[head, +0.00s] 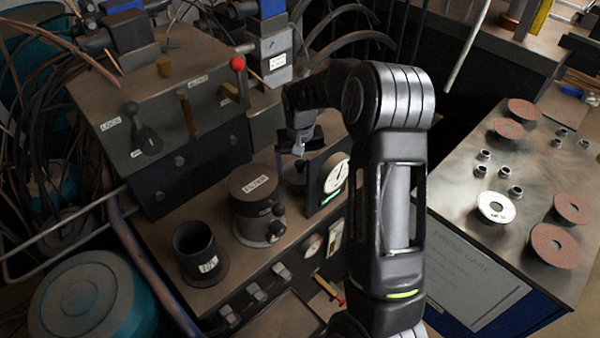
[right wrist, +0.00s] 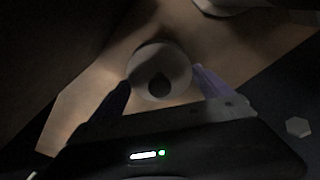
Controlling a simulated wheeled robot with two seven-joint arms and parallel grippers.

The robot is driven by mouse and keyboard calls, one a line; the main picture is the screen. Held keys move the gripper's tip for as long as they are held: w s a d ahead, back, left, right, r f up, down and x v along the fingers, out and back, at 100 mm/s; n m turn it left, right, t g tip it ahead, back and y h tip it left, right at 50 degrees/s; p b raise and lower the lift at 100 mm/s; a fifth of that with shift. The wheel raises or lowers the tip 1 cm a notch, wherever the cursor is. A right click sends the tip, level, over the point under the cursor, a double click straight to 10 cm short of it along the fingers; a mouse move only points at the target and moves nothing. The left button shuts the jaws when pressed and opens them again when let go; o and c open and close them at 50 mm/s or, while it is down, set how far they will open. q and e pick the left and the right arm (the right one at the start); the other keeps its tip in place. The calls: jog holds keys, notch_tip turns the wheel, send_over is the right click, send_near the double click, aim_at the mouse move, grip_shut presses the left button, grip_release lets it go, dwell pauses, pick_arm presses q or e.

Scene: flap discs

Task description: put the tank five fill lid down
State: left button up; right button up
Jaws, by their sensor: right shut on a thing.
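My right gripper (head: 299,150) reaches down beside the gauge box on the grey bench, to the right of the canister labelled FILTER. In the right wrist view its two fingers (right wrist: 162,92) stand on either side of a round grey lid (right wrist: 160,57) with a dark knob, and they are shut on it. A pale brown surface lies below the lid. I cannot tell whether the lid touches that surface. In the head view the lid is mostly hidden by the gripper and shadow, and no tank label can be read. My left gripper is not in view.
The FILTER canister (head: 257,192) and an open dark cup (head: 198,252) stand left of the gripper. The gauge box (head: 329,178) is close on its right. A control console (head: 165,120) with levers rises behind. A side table (head: 455,180) holds flap discs and small nuts.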

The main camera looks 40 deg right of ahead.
aim_at(300, 171)
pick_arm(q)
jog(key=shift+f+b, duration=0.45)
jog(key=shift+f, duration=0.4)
pick_arm(e)
jog(key=shift+f, duration=1.3)
jog(key=shift+f, duration=0.1)
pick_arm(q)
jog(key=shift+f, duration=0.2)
pick_arm(e)
jog(key=shift+f, duration=0.15)
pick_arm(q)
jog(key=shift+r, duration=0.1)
pick_arm(e)
jog(key=o, duration=1.2)
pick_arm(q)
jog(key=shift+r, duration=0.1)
pick_arm(e)
jog(key=shift+r, duration=0.2)
jog(key=shift+r, duration=0.15)
pick_arm(q)
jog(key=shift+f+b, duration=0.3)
jog(key=shift+b, duration=0.05)
pick_arm(e)
jog(key=r, duration=0.8)
jog(key=s+a+r, duration=0.1)
jog(key=r, duration=0.2)
jog(key=shift+r, duration=0.4)
